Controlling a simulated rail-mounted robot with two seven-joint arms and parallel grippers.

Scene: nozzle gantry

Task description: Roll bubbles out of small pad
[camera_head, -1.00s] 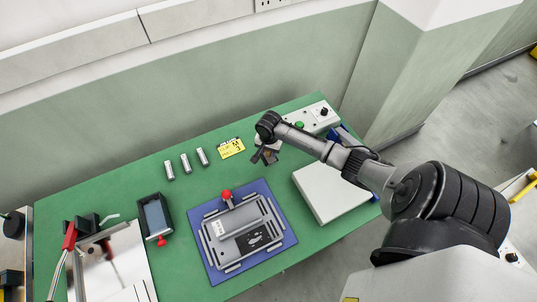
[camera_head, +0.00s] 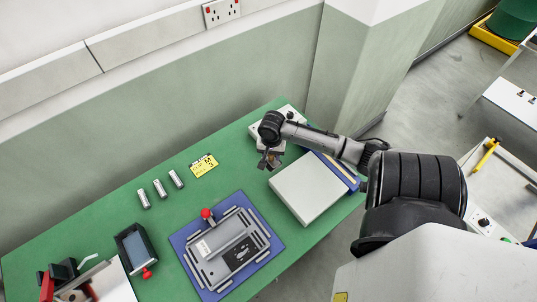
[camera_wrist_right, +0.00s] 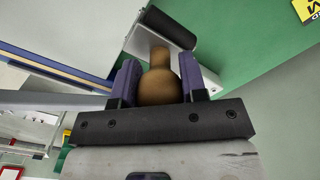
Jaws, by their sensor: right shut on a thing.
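My right gripper (camera_head: 268,163) is over the table's far right part. In the right wrist view the right gripper (camera_wrist_right: 159,85) is shut on the tan handle of a hand roller (camera_wrist_right: 158,86). The roller's black cylinder (camera_wrist_right: 168,28) and bright metal frame show beyond the fingers. A grey plate (camera_head: 215,240) with a black patch (camera_head: 240,253) lies on a blue mat (camera_head: 182,239). I cannot tell whether this patch is the small pad. My left gripper is not in view.
A white flat box (camera_head: 308,188) stands right of the roller, with a blue tray (camera_head: 340,172) behind it. A yellow label (camera_head: 203,165), several silver cylinders and a dark box (camera_head: 135,248) are further left. Bare green table (camera_head: 228,172) lies between label and white box.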

